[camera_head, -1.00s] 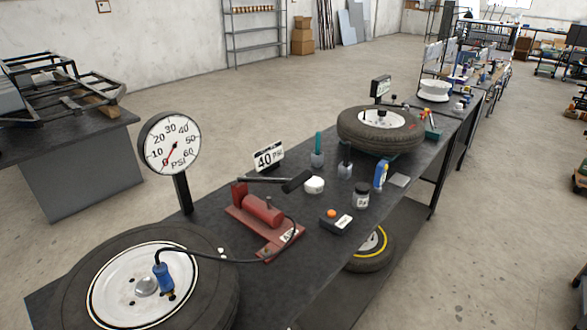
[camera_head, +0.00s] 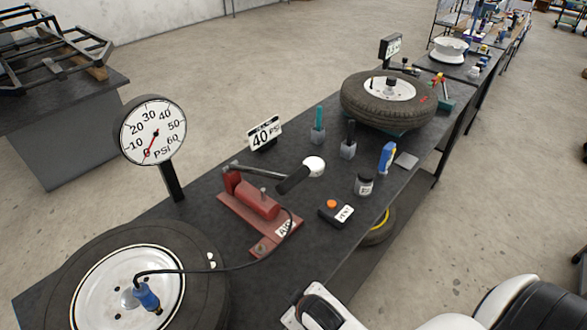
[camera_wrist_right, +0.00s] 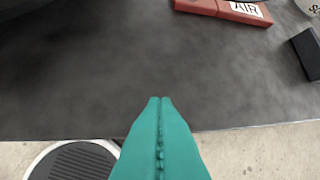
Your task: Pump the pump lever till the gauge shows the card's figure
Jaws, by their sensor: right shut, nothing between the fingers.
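The round gauge (camera_head: 153,130) stands on a black post, its red needle at about 0 PSI. The white card (camera_head: 265,134) reads 40 PSI. The red pump (camera_head: 256,205) lies on the dark bench, joined by a black hose to the tire at lower left. Its grey pump lever (camera_head: 262,172) ends in a black grip (camera_head: 293,180) and reaches out to the right above the bench. My right gripper (camera_wrist_right: 160,100) has teal fingers shut and empty over the bench's front edge, apart from the pump. My left gripper is not in view.
A small box with an orange button (camera_head: 335,212) sits right of the pump. A dark jar (camera_head: 364,184), a white round item (camera_head: 314,166) and a blue bottle (camera_head: 387,157) stand nearby. A tire (camera_head: 158,243) fills the lower left; another (camera_head: 390,103) lies farther back.

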